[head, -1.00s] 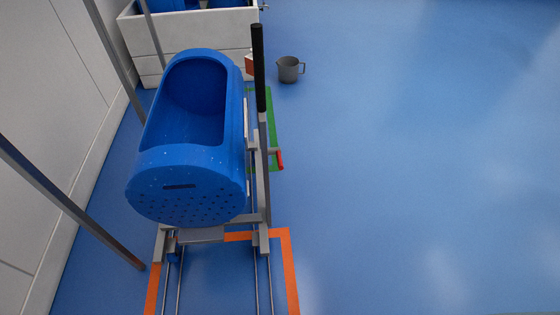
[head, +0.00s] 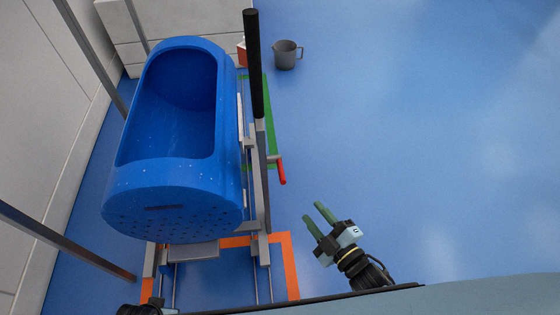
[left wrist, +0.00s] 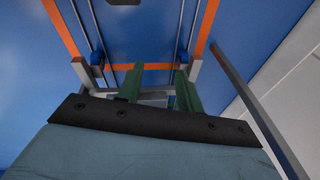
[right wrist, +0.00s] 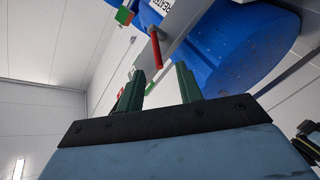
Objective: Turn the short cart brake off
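The short cart carries a blue tub (head: 170,185) and stands on rails to my left. A red brake lever (head: 281,170) sticks out from the right side of its frame, below a tall post with a black grip (head: 253,65). The lever also shows in the right wrist view (right wrist: 156,48), beyond my fingertips. My right gripper (head: 313,214) is open and empty, to the lower right of the lever and apart from it. My left gripper (left wrist: 159,82) is open and empty in the left wrist view, facing the rails and the cart's end; its fingers are hidden in the head view.
A grey jug (head: 286,54) stands on the floor beyond the cart. Orange floor marking (head: 290,265) and green marking (head: 271,125) edge the rails. Metal posts (head: 70,240) and a wall stand at the left. The blue floor at the right is clear.

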